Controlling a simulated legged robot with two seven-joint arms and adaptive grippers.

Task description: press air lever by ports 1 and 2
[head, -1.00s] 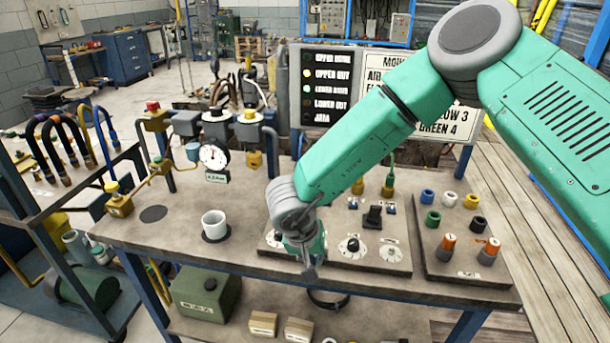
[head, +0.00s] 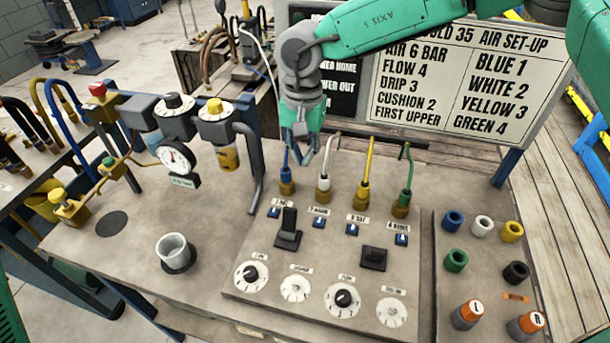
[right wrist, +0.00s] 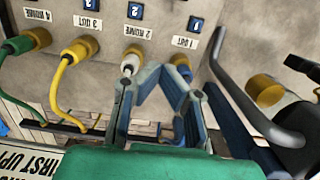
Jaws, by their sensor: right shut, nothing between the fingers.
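The black air lever (head: 288,228) by ports 1 and 2 stands up from its base on the grey panel (head: 268,268). Behind it, port 1 (head: 287,187) has a blue hose and port 2 (head: 324,196) has a white hose. My right gripper (head: 306,157) is shut and empty, pointing down above and between these two hoses, behind the lever and apart from it. In the right wrist view its fingers (right wrist: 160,76) show against ports 1 and 2; the lever is not visible there. My left gripper is not in view.
A second, lower black lever (head: 374,258) sits by ports 3 and 4, with yellow and green hoses behind. Dials line the panel's front. A white cup (head: 174,252) and a gauge (head: 176,158) stand left. A sign (head: 462,85) rises behind.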

